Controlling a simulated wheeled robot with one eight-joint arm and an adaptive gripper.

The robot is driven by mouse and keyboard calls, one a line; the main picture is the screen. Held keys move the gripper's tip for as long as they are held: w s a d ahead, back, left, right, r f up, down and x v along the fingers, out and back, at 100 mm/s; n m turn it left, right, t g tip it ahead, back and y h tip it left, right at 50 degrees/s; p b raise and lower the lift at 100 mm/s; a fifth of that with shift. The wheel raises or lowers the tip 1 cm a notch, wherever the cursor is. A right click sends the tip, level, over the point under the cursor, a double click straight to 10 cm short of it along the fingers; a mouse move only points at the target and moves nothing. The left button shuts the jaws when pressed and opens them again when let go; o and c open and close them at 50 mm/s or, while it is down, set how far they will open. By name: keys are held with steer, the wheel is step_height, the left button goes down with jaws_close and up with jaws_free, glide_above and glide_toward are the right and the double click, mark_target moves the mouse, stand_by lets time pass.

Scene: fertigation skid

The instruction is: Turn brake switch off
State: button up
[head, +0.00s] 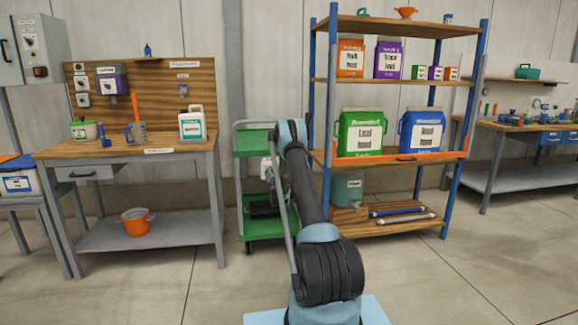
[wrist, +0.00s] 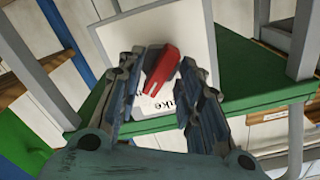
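The brake switch (wrist: 163,66) shows in the wrist view as a red lever on a dark round base. It is mounted on a white panel (wrist: 186,32) with a partly hidden label ending in "ake". My gripper (wrist: 160,70) is open, with one finger on each side of the red lever. A gap shows between the lever and the right finger; the left finger is close to the dark base, and I cannot tell if it touches. In the head view my arm hides the gripper and the switch.
The green trolley (head: 253,143) stands behind my arm, between the wooden workbench (head: 110,148) and the blue-posted shelf (head: 390,83). In the wrist view a green shelf (wrist: 248,80) and grey posts lie close around the panel. Floor in front is clear.

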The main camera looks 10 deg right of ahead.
steer(key=s+n, duration=1.5)
steer(key=s, duration=0.3)
steer(key=s+d+r+m+g+h, duration=0.2)
steer(key=s+d+r, duration=0.1)
steer(key=r, duration=0.4)
steer(key=s+d+r+m+g+h, duration=0.1)
steer(key=s+d+r+m+h, duration=0.1)
steer(key=s+r, duration=0.4)
steer(key=shift+s+d+r+m+g, duration=0.2)
steer(key=shift+d+r+m+g, duration=0.35)
steer(key=shift+r, duration=0.7)
stand_by(0.3)
steer(key=shift+a, duration=0.1)
